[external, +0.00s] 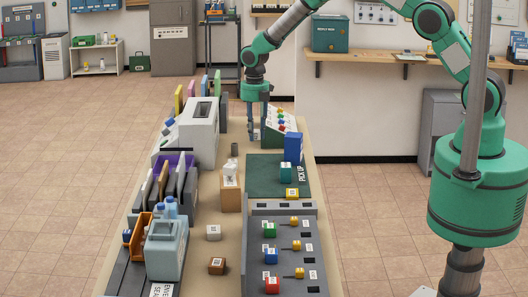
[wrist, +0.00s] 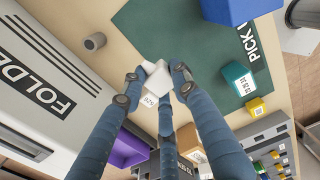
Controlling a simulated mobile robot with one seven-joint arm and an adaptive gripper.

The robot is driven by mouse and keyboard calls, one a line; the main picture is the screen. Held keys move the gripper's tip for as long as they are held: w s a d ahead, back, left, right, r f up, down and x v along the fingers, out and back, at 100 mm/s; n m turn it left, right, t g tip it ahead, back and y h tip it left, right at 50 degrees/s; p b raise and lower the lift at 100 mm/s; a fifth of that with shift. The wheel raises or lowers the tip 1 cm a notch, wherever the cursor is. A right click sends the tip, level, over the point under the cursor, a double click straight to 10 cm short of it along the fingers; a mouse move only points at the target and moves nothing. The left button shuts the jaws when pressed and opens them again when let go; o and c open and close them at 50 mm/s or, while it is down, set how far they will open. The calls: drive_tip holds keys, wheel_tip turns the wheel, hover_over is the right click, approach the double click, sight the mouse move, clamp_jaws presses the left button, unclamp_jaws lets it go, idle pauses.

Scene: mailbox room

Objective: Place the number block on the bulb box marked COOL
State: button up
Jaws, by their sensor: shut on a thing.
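My gripper (wrist: 158,82) points down over the counter, its blue-grey fingers closed around a small white block (wrist: 157,80). In the external view my gripper (external: 253,138) is above the far part of the counter, left of the sloped button panel, and the block cannot be made out there. No COOL marking is readable in either view.
A grey panel (external: 285,235) carries coloured blocks.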

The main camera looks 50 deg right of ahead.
drive_tip(key=shift+d, duration=0.15)
drive_tip(key=s+d+r+m+b, duration=0.1)
drive_tip(key=s+d+m+b, duration=0.15)
drive_tip(key=d+m, duration=0.5)
drive_tip(key=s+d+m+b, duration=0.2)
drive_tip(key=d+m+b, duration=0.15)
drive_tip(key=d, duration=0.65)
drive_tip(key=s+d+f+m+b, duration=0.3)
drive_tip(key=s+d+f+m, duration=0.7)
drive_tip(key=m, duration=0.6)
drive_tip(key=shift+s+f+m, duration=0.4)
drive_tip(key=shift+s+f, duration=0.15)
drive_tip(key=shift+s, duration=0.1)
drive_tip(key=shift+d, duration=0.1)
